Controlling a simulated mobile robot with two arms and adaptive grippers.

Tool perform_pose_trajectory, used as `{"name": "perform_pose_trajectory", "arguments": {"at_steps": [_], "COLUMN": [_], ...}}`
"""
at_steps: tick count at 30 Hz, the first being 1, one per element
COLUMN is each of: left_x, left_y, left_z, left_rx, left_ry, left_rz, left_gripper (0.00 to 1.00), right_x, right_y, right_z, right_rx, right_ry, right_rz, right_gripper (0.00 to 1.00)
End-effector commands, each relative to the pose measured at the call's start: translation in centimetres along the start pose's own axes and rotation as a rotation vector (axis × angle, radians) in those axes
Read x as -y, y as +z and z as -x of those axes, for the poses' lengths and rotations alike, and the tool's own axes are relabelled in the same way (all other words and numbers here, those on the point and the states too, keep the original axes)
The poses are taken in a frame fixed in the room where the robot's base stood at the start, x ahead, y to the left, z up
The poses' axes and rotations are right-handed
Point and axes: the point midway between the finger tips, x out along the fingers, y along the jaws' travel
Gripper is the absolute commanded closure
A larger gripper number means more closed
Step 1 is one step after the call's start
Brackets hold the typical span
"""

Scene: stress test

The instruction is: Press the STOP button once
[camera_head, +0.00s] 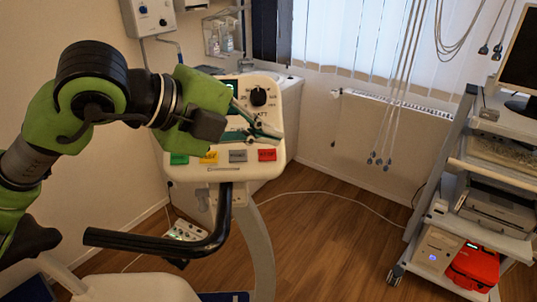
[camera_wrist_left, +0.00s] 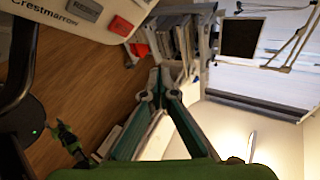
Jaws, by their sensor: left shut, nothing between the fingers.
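A pale control panel (camera_head: 190,143) stands in front of me in the head view. Its lower row has a green button (camera_head: 179,158), a yellow button (camera_head: 209,157), a grey button (camera_head: 238,156) and a red button (camera_head: 267,155). Their labels are too small to read there. My left gripper (camera_head: 279,134) is shut and empty in front of the panel, its tips a little above the red button in the picture. I cannot tell the gap in depth. In the left wrist view its fingers (camera_wrist_left: 158,76) meet at the tips, and the grey button (camera_wrist_left: 88,8) shows at the top left.
A black knob (camera_head: 258,96) sits above the buttons, and a black handlebar (camera_head: 160,245) curves below the panel. A rack (camera_head: 455,165) with a red bag (camera_head: 474,267) stands at the right. Cables hang by the window. Wooden floor lies open between panel and rack.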

Motion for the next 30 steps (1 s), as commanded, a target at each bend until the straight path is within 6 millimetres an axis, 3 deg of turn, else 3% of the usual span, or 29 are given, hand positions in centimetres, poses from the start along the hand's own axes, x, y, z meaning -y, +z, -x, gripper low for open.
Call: {"name": "perform_pose_trajectory", "arguments": {"at_steps": [6, 15, 30], "left_x": [-1.9, -3.7, -3.9], "left_y": [1.6, 3.4, 3.9], "left_z": [-2.3, -4.8, -5.3], "left_rx": [0.000, 0.000, 0.000], "left_ry": [0.002, 0.000, 0.000], "left_rz": [0.004, 0.002, 0.000], "left_gripper": [1.00, 1.00, 1.00], "right_x": [-1.4, -1.4, -0.3], "right_y": [-0.2, -0.2, -0.4], "right_z": [-1.0, -2.8, -3.2], "right_rx": [-0.003, -0.005, -0.008], "right_ry": [0.016, 0.017, 0.004], "right_rz": [-0.001, -0.003, -0.004], "right_gripper": [0.60, 0.60, 0.60]}}
